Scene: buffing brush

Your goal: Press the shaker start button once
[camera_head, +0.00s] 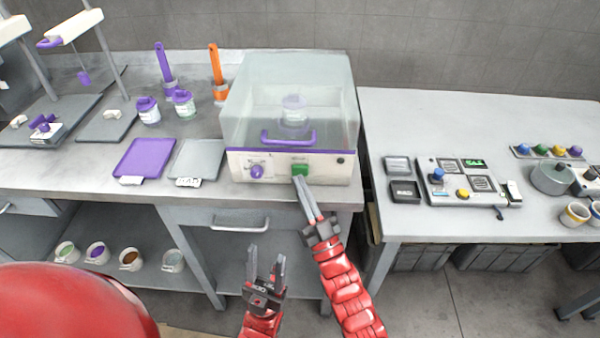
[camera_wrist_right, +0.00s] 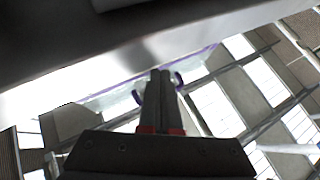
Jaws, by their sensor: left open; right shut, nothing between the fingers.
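The shaker (camera_head: 240,165) is a white box with a purple-edged clear cover, a purple handle (camera_head: 288,139) and a lidded container (camera_head: 294,110) inside. Its front panel has a purple knob (camera_head: 256,171) and a green button (camera_head: 299,169). My right gripper (camera_head: 298,179) is shut and empty, its fingertips at the green button's lower edge; I cannot tell whether they touch it. My left gripper (camera_head: 265,254) is open and empty, below the bench front.
A purple mat (camera_head: 145,158) and a grey mat (camera_head: 196,159) lie left of the shaker. Purple-lidded jars (camera_head: 148,110) and two upright brushes (camera_head: 216,70) stand behind them. A control panel (camera_head: 468,182) sits on the right table, across a gap.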

